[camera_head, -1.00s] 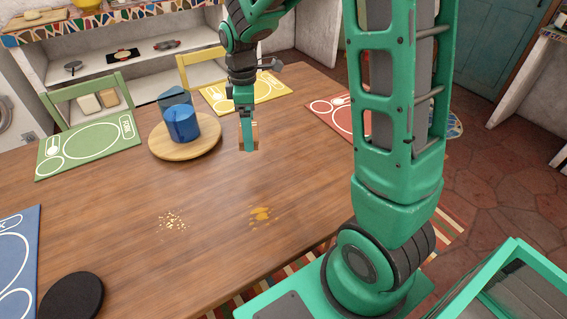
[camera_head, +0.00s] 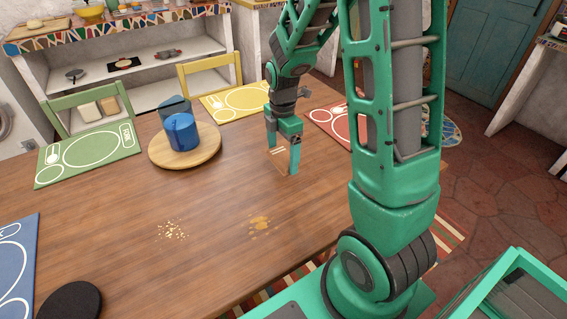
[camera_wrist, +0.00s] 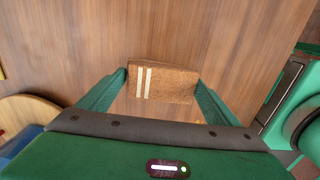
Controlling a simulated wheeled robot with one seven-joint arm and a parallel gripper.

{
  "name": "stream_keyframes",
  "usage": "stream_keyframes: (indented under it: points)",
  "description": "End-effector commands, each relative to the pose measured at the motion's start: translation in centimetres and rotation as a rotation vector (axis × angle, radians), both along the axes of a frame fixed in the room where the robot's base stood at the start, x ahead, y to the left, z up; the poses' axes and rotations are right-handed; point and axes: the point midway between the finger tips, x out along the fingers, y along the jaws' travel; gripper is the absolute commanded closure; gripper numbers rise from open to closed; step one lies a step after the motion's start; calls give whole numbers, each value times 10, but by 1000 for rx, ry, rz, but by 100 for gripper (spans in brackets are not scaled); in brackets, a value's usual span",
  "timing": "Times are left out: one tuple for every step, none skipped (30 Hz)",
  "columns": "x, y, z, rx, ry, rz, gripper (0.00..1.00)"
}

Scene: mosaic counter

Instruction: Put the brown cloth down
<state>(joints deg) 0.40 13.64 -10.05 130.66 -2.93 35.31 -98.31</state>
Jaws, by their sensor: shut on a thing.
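The brown cloth (camera_head: 278,154) is a small folded pad with pale stripes, held between the fingers of my gripper (camera_head: 283,160). In the wrist view the cloth (camera_wrist: 172,84) spans the gap between the two green fingertips (camera_wrist: 162,81), its white stripes toward the left. My gripper is shut on it, pointing down over the wooden table (camera_head: 125,205), right of the round board. The cloth is close to the table top; I cannot tell whether it touches.
A patchy yellow stain (camera_head: 260,222) and pale crumbs (camera_head: 172,231) lie on the table in front. Green (camera_head: 88,156), yellow (camera_head: 243,101) and red (camera_head: 330,122) placemats lie near edges. Bare wood surrounds the gripper.

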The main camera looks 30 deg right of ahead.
Motion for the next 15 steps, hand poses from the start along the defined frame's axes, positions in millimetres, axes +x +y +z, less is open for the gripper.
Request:
stream_keyframes:
  points:
    - [2,-6,-4,0,2,-3,43]
    - [4,-9,-6,1,2,-2,43]
    - [5,-12,-8,1,0,0,43]
    - [6,-13,-9,1,0,0,43]
    - [6,-14,-9,1,-1,0,43]
    - [7,-16,-11,1,-1,0,43]
    - [7,-16,-13,1,0,0,43]
    - [7,-16,-16,1,1,0,43]
    - [6,-16,-21,1,3,0,43]
    - [6,-16,-25,1,3,0,43]
    - [6,-16,-30,1,3,0,43]
    - [5,-16,-36,1,5,-1,43]
    - [6,-16,-39,1,3,-1,43]
    - [6,-16,-43,0,3,-1,43]
    - [6,-16,-46,1,3,-1,43]
